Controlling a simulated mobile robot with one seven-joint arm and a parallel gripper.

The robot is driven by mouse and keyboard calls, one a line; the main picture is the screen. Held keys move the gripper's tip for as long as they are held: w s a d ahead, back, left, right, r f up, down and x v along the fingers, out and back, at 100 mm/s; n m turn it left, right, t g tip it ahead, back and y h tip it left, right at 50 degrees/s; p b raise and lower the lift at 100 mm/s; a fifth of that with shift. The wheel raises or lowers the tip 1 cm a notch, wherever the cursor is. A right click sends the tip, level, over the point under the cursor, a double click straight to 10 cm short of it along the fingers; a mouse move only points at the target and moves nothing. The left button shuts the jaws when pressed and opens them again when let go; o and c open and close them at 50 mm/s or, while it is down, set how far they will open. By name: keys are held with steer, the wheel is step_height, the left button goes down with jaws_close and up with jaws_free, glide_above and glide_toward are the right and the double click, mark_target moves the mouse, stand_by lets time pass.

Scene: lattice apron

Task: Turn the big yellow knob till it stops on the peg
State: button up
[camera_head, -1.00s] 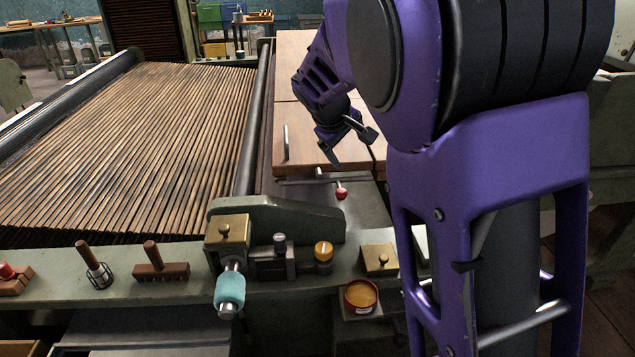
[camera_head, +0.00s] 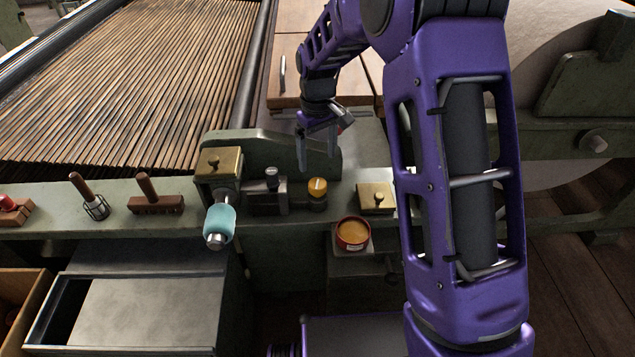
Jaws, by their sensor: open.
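The yellow knob (camera_head: 317,188) stands upright on the green machine's front ledge, right of a dark block with a smaller black-topped knob (camera_head: 272,178). A pale mark shows on its top. My gripper (camera_head: 320,160) points down with its two fingers spread and nothing between them. It appears just above and behind the yellow knob, in front of the green upright plate (camera_head: 265,147). I see no contact, but the exact gap is hard to judge. I cannot make out the stop peg.
A brass box (camera_head: 219,163) with a teal-gripped handle (camera_head: 219,222) is to the left. A brass plate (camera_head: 376,198) and a red-rimmed tin (camera_head: 353,232) are to the right. Wooden slats (camera_head: 140,80) fill the back left.

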mark_target(317, 183)
step_height(317, 183, down, 9)
steer(key=shift+r+b, duration=0.1)
steer(key=shift+b, duration=0.45)
steer(key=c, duration=1.4)
